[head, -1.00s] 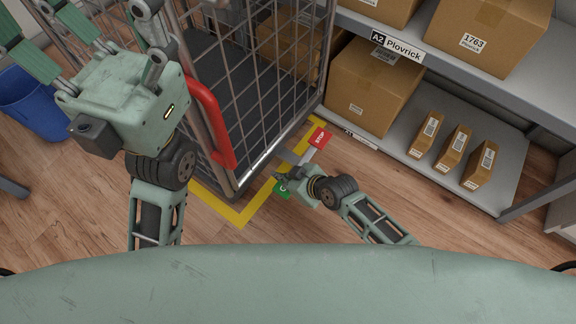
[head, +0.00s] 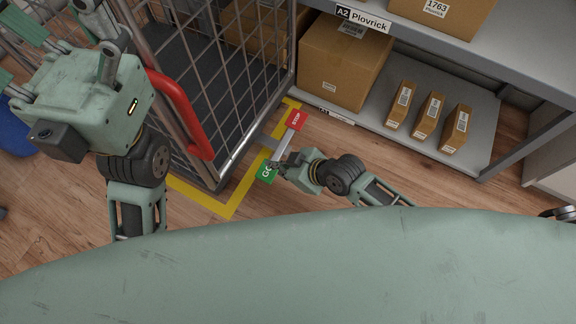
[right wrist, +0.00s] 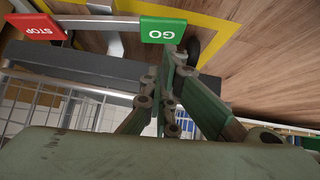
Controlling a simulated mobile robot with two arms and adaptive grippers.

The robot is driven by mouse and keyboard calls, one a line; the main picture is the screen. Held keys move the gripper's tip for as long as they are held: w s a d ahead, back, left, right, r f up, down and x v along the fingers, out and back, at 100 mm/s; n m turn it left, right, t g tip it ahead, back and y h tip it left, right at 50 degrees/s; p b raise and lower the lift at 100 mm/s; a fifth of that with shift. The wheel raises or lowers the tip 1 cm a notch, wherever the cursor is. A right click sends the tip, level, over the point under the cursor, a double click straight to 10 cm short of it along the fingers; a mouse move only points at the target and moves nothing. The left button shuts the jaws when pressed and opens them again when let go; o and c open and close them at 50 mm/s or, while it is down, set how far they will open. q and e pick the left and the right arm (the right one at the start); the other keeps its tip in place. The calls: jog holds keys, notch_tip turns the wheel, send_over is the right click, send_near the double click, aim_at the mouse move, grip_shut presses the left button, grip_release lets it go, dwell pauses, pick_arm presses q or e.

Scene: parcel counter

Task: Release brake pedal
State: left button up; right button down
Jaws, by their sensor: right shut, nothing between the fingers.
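The brake pedal is a grey bar with a red STOP plate (head: 296,121) at one end and a green GO plate (head: 265,173) at the other, low by the roll cage's corner. Both the STOP plate (right wrist: 34,27) and the GO plate (right wrist: 160,30) show in the right wrist view. I cannot tell which way the pedal is tilted. My right gripper (head: 277,169) is shut and empty, right beside the GO plate and partly over its edge; contact is unclear. My left gripper (head: 62,35) is at upper left beside the cage, fingers spread, tips partly out of clear view.
The wire roll cage (head: 219,170) with a red handle (head: 183,112) stands on yellow floor tape (head: 225,207). A grey shelf (head: 478,158) at right holds a large carton (head: 342,62) and three small boxes (head: 428,115). Wooden floor is clear in front of the shelf.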

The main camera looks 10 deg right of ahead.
jog(key=shift+v, duration=2.1)
